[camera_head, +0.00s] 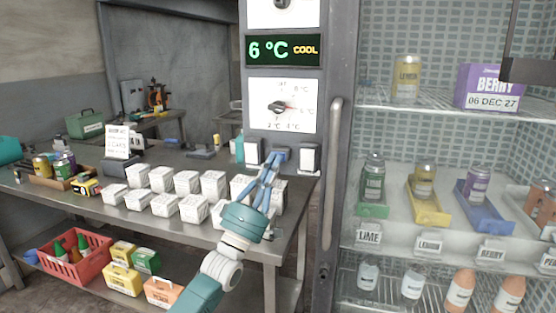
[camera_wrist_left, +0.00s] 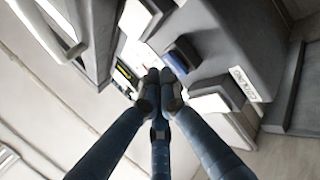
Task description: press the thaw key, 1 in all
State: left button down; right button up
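On the grey control column, a row of keys sits below the dial (camera_head: 281,107): a left white key (camera_head: 253,152), a blue middle key (camera_head: 280,154) and a right white key (camera_head: 310,157). I cannot read which is the thaw key. The display (camera_head: 283,50) reads 6 °C COOL. My left gripper (camera_head: 273,160) is just in front of the blue key, its fingers drawn together and empty. In the left wrist view, its fingertips (camera_wrist_left: 160,76) are close to the blue key (camera_wrist_left: 182,54); I cannot tell whether they touch. My right gripper is not in view.
Several white boxes (camera_head: 186,182) stand on the steel table (camera_head: 100,207) left of and under my left arm. A vertical handle (camera_head: 331,170) stands right of the column. The glass-fronted cabinet with cans and a berry box (camera_head: 490,88) fills the right.

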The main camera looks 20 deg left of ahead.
pick_arm(q)
jog(key=shift+w, duration=0.25)
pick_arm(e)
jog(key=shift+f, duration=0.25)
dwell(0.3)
pick_arm(q)
jog(key=shift+w+b, duration=0.1)
jog(key=shift+b, duration=0.25)
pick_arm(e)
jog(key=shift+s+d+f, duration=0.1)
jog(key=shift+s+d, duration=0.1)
pick_arm(q)
jog(key=shift+s+p, duration=0.5)
jog(key=shift+s, duration=0.3)
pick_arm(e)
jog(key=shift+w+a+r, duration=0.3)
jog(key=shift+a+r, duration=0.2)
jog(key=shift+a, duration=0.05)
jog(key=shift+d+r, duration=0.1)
